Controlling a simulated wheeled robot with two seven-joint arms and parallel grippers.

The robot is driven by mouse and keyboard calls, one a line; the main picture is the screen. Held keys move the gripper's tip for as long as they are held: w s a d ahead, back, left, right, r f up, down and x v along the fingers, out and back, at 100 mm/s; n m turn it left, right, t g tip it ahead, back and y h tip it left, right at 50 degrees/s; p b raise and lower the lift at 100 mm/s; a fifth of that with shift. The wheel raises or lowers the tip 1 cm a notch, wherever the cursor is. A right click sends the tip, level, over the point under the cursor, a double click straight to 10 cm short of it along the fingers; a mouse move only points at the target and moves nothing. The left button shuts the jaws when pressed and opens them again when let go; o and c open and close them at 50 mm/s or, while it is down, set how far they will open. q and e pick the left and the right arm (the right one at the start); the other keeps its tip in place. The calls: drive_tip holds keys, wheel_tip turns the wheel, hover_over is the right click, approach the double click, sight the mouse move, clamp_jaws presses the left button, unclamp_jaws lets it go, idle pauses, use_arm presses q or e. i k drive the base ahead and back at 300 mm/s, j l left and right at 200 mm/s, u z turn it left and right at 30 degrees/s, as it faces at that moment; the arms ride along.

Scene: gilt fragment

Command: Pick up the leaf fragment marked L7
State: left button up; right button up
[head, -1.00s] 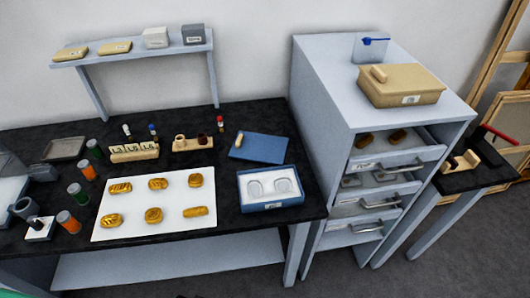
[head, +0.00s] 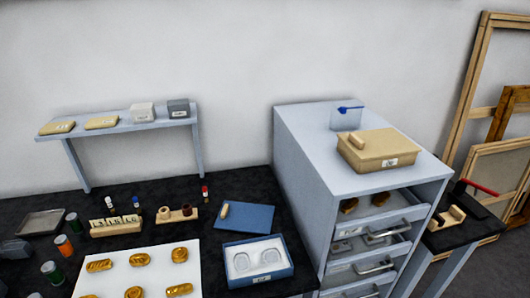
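Several gold leaf fragments lie in two rows on a white sheet (head: 200,262) on the black table. The back row has a left fragment (head: 99,265), a middle fragment (head: 140,259) and a right fragment (head: 180,255). The front row is partly cut off by the bottom edge. More gold-brown pieces (head: 380,198) lie in the cabinet's open top drawer (head: 410,203). I cannot read L7 on any piece. A wooden block (head: 116,227) carries small L-numbered tags, too small to read surely.
A blue open box (head: 284,284) with two pale hollows stands right of the sheet, with a blue lid (head: 245,217) behind it. A tan lidded box (head: 380,150) sits on the grey cabinet (head: 300,150). Jars (head: 64,246) stand at the left. A shelf (head: 125,125) overhangs the back.

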sight(138, 260)
drive_tip(key=u, duration=1.15)
